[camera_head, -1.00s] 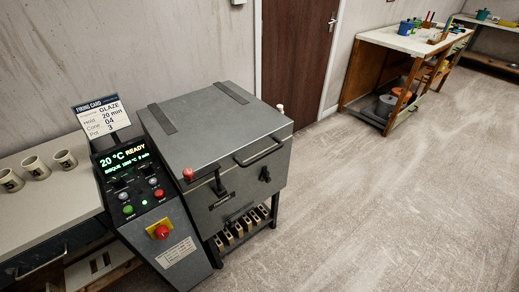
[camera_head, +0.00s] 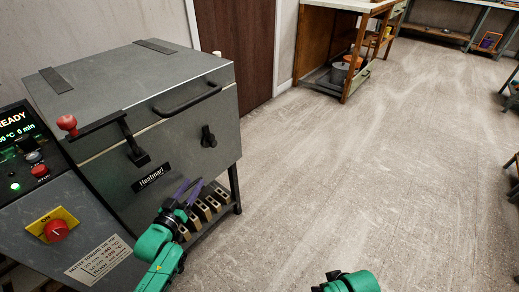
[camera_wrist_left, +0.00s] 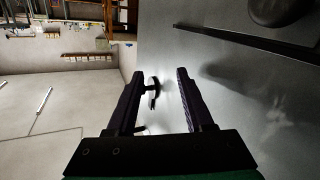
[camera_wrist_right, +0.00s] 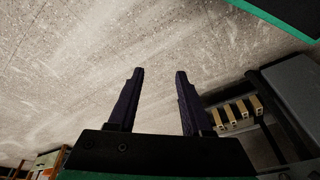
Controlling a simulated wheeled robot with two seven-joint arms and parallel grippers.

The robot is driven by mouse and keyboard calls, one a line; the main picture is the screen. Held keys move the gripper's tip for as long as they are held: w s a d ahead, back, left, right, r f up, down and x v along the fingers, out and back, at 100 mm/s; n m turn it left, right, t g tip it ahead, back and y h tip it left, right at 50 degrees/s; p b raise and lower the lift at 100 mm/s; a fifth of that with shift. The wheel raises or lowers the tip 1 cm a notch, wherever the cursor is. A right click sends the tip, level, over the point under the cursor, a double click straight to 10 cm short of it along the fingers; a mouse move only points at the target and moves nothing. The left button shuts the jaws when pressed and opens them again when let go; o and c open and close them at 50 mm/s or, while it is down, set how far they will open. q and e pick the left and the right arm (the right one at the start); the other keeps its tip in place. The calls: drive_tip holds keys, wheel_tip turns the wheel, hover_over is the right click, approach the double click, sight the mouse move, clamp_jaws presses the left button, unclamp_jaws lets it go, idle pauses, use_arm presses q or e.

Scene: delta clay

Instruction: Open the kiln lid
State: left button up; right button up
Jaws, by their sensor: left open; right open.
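The grey kiln stands at the left of the head view, and its lid (camera_head: 130,85) lies flat and closed on top. A black bar handle (camera_head: 188,98) runs along the lid's front edge. A black latch lever with a red knob (camera_head: 67,123) sits at the front left, and a black knob (camera_head: 208,137) sits on the front face. My left gripper (camera_head: 190,188) is open and empty in front of the kiln's lower front. In the left wrist view its fingers (camera_wrist_left: 160,88) point along the grey kiln face. My right gripper (camera_wrist_right: 158,80) is open over bare floor in its wrist view.
The control panel (camera_head: 30,160) with a red switch (camera_head: 56,230) adjoins the kiln's left side. Several pale blocks (camera_head: 205,207) sit on the rack under the kiln. A wooden workbench (camera_head: 340,50) stands at the back.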

use_arm(q)
wheel_tip(320, 180, up, 9)
drive_tip(key=t+h+b, duration=0.4)
drive_tip(key=m+t+h+b, duration=0.2)
drive_tip(key=t+h, duration=0.1)
drive_tip(key=h, duration=0.1)
approach(195, 98)
drive_tip(key=x, duration=0.8)
drive_tip(key=shift+w+f, duration=0.1)
drive_tip(key=shift+w, duration=0.25)
drive_tip(key=shift+w+d+r, duration=0.25)
drive_tip(key=shift+w+r, duration=0.1)
clamp_jaws()
use_arm(e)
drive_tip(key=a, duration=0.1)
drive_tip(key=a+r, duration=0.1)
drive_tip(key=a+t+y, duration=0.1)
drive_tip(key=shift+w+a+r, duration=0.1)
drive_tip(key=shift+w+r, duration=0.15)
drive_tip(key=shift+r, duration=0.15)
use_arm(q)
drive_tip(key=shift+f, duration=0.1)
